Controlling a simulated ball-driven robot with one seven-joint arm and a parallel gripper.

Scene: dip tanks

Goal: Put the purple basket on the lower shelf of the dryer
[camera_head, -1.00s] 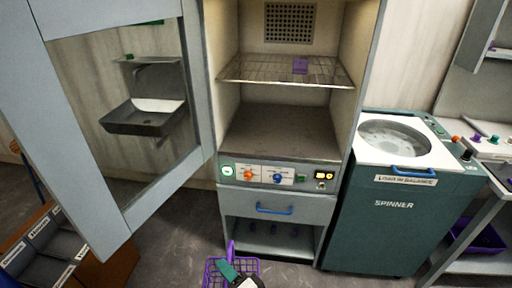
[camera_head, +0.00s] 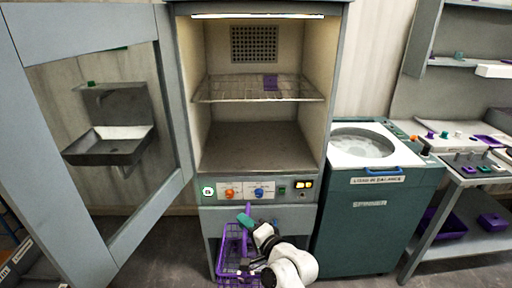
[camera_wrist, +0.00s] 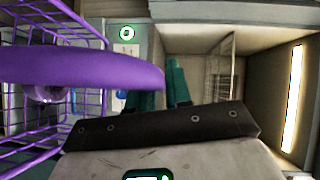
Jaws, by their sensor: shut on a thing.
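The purple basket (camera_head: 232,262) is a wire basket with an upright handle, in front of the dryer (camera_head: 324,110) below its control panel. It also shows large at the left of the wrist view (camera_wrist: 80,68). My gripper (camera_head: 247,220), with teal fingers, is shut on the basket's handle; in the wrist view the handle bar crosses in front of the fingers (camera_wrist: 160,88). The dryer is open. Its lower shelf (camera_head: 255,147) is a bare flat surface above the panel. Its upper wire shelf (camera_head: 225,90) bears a small purple piece (camera_head: 270,82).
The dryer's glazed door (camera_head: 90,250) stands swung open to the left. The teal spinner (camera_head: 368,225) stands close on the right. A bench (camera_head: 480,180) with purple items is at far right, and a sink (camera_head: 110,147) shows through the door glass.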

